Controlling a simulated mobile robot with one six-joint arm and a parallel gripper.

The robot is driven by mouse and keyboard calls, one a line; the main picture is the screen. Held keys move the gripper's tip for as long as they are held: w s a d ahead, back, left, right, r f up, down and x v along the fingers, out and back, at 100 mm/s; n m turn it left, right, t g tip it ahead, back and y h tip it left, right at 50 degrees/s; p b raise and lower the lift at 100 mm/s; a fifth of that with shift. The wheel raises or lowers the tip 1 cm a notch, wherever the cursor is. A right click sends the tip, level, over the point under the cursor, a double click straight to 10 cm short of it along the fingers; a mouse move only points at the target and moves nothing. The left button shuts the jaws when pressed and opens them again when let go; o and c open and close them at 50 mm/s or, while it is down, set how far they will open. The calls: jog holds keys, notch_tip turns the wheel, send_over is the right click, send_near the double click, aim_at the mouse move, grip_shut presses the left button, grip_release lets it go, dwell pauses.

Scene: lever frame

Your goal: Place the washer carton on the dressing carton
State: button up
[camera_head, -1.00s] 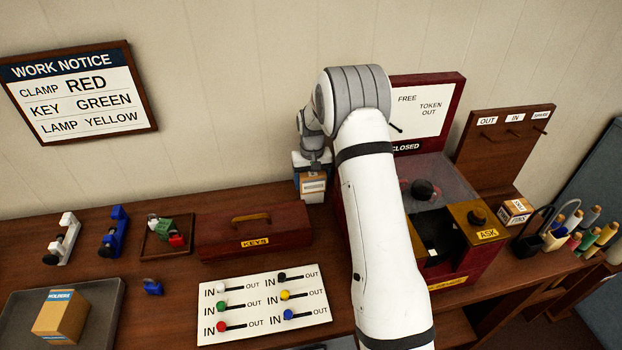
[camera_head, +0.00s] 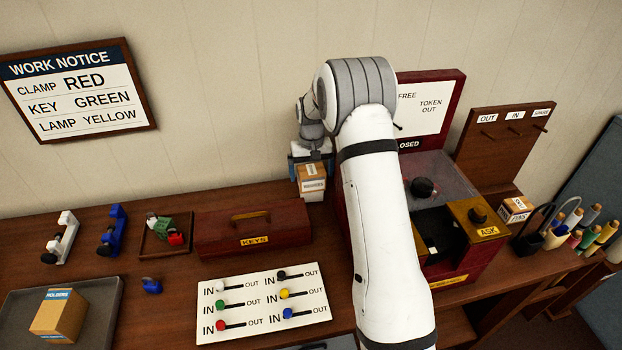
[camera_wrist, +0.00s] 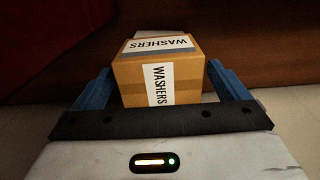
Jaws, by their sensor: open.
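The washer carton (camera_head: 312,183) is a small brown box with white labels, near the wall at the back of the counter. In the wrist view the carton (camera_wrist: 158,75) reads WASHERS on two faces. My gripper (camera_wrist: 160,85) has its blue fingers on either side of it, with a visible gap at each side. In the head view my gripper (camera_head: 310,160) is just behind and above the carton. A pale thing (camera_head: 313,197) shows directly under the carton; its label is not readable, so I cannot tell whether it is the dressing carton.
A red token cabinet (camera_head: 465,262) stands close to the right, partly behind my arm. A dark red KEYS box (camera_head: 225,235) and a lever board (camera_head: 250,290) lie to the left. A HOLDERS carton (camera_head: 60,316) sits on a grey tray (camera_head: 108,300).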

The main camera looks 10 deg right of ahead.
aim_at(311, 169)
notch_tip(311, 169, up, 9)
jog(key=shift+r+b, duration=0.1)
jog(key=shift+b, duration=0.55)
jog(key=s+a+r+n+y+p, duration=0.1)
jog(key=s+r+n, duration=0.2)
jog(key=s+r, duration=0.25)
jog(key=s+a+r+n+p, duration=0.1)
jog(key=s+a+r+n, duration=0.1)
jog(key=s+r, duration=0.35)
jog(key=s+d+m+t+b, duration=0.1)
jog(key=s+m, duration=0.1)
jog(key=s, duration=1.1)
jog(key=s+d+f+m+t+h+b, duration=0.1)
jog(key=s+m+t, duration=0.1)
jog(key=s, duration=1.1)
jog(key=shift+s+m, duration=0.2)
jog(key=shift+m, duration=0.3)
jog(key=shift+f, duration=0.1)
